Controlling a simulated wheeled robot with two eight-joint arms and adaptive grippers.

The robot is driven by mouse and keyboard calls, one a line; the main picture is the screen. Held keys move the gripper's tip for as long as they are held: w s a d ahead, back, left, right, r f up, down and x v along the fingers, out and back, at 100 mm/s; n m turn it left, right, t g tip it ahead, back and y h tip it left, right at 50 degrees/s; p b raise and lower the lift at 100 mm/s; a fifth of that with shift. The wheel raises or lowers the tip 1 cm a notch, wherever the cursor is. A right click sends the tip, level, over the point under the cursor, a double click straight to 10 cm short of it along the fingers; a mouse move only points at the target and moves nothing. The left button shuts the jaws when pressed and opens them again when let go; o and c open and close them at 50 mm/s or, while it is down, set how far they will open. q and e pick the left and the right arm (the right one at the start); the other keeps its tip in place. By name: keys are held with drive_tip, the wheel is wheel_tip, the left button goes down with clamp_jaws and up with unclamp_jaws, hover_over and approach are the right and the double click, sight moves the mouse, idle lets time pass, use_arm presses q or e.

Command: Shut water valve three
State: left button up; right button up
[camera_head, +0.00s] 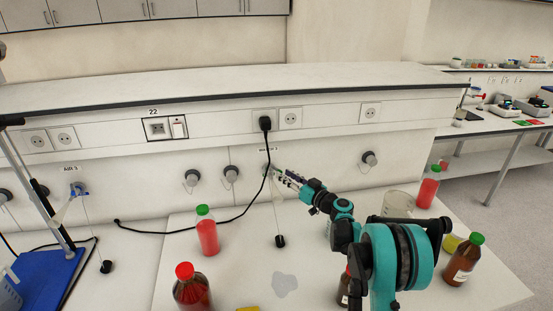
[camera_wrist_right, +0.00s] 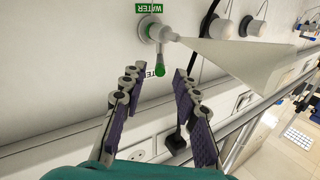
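The water valve shows in the right wrist view as a pale wall fitting with a green-tipped handle (camera_wrist_right: 161,69). A green WATER label (camera_wrist_right: 148,8) is beside it, its number unreadable. A white cone-shaped nozzle (camera_wrist_right: 245,62) extends from the fitting. My right gripper (camera_wrist_right: 157,84) is open and empty, its purple-padded fingers apart on either side of the handle's line, the handle just beyond the tips. In the head view my right gripper (camera_head: 280,174) reaches the wall below the sockets and hides most of the valve. My left gripper is not in view.
A black plug (camera_head: 265,123) has a cable hanging close by the gripper. Round wall knobs (camera_head: 231,174) are to its left, another (camera_head: 369,159) to its right. Bottles stand on the bench below, including a green-capped red one (camera_head: 207,234) and a red-capped one (camera_head: 191,291).

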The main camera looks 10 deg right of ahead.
sight(273, 167)
drive_tip(key=shift+b+x, duration=0.55)
drive_tip(key=shift+x, duration=3.45)
clamp_jaws()
